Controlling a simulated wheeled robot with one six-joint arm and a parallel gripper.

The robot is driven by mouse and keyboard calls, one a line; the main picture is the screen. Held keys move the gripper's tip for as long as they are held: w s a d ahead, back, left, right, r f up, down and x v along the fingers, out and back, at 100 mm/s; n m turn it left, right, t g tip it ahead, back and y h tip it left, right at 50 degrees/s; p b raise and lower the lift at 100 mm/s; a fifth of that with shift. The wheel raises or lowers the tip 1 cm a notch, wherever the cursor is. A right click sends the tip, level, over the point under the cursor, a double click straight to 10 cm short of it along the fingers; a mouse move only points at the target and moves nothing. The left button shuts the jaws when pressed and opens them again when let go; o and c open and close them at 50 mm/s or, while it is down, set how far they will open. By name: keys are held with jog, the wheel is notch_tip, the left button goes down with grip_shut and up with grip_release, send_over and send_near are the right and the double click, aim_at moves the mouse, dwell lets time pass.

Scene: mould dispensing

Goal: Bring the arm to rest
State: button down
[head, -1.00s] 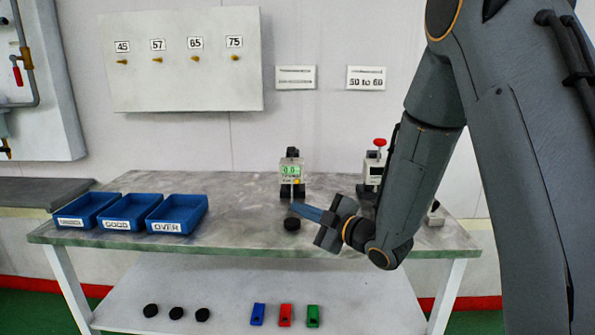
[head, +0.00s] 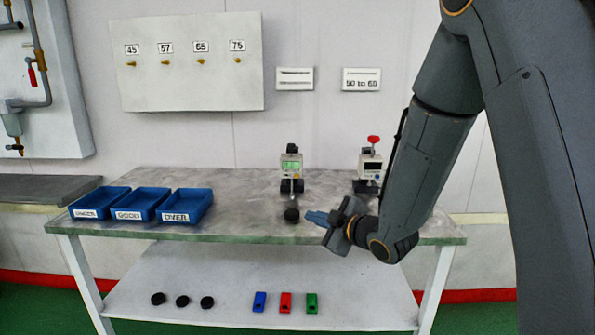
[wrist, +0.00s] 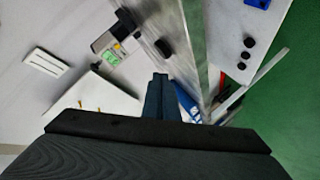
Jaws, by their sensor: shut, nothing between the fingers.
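My gripper (head: 317,218) is at the front right of the grey table (head: 245,212) in the head view, at the end of my bent arm. Its blue fingers are together and empty, pointing left. In the wrist view its fingers (wrist: 157,82) also show closed with nothing between them. A black round piece (head: 292,215) stands on the table just left of the fingertips, apart from them. It shows in the wrist view too (wrist: 164,48).
A gauge with a green display (head: 291,166) stands behind the black piece. A device with a red knob (head: 371,165) is partly behind my arm. Blue bins labelled GOOD (head: 128,215) and OVER (head: 175,219) sit at the left. Black discs (head: 182,301) and coloured blocks (head: 286,304) lie on the lower shelf.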

jog(key=s+d+f+m+g+h+p, duration=0.15)
jog(key=s+d+m+g+h, duration=0.25)
jog(key=s+d+m, duration=0.4)
jog(key=s+d+f+m+g+h, duration=0.35)
jog(key=s+d, duration=0.35)
jog(key=s, duration=0.3)
jog(key=s+r+m+g, duration=0.1)
jog(key=s+m+g, duration=0.3)
jog(key=s, duration=0.9)
jog(key=shift+a+g+h+p, duration=0.15)
jog(key=shift+g+h+p, duration=0.15)
jog(key=shift+g+h, duration=0.05)
